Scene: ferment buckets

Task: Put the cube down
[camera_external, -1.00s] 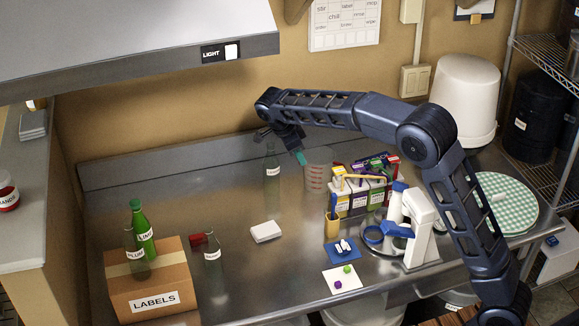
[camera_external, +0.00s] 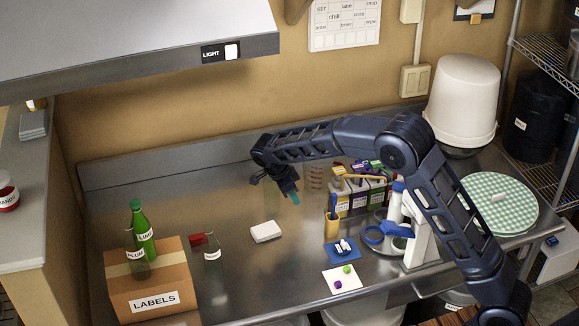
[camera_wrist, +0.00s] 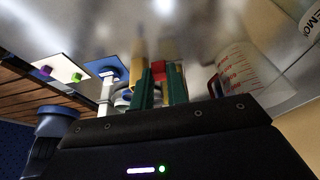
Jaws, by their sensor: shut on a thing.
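My gripper (camera_external: 291,194) is over the middle of the metal counter in the external view, fingers pointing down. In the wrist view its teal fingers (camera_wrist: 160,84) are shut on a small red cube (camera_wrist: 158,69). The cube is hidden in the external view, and I cannot tell its exact height above the counter. A purple cube (camera_external: 338,285) and a green cube (camera_external: 347,269) sit on a white card (camera_external: 328,281) at the counter's front. Both cubes also show at the left of the wrist view (camera_wrist: 45,70) (camera_wrist: 77,77).
A measuring cup (camera_external: 314,175) and a carton row (camera_external: 360,197) stand right of the gripper. A blue card (camera_external: 333,256) and a yellow pen cup (camera_external: 332,229) are nearby. A white block (camera_external: 265,231) lies in front-left. The counter between it and the blue card is clear.

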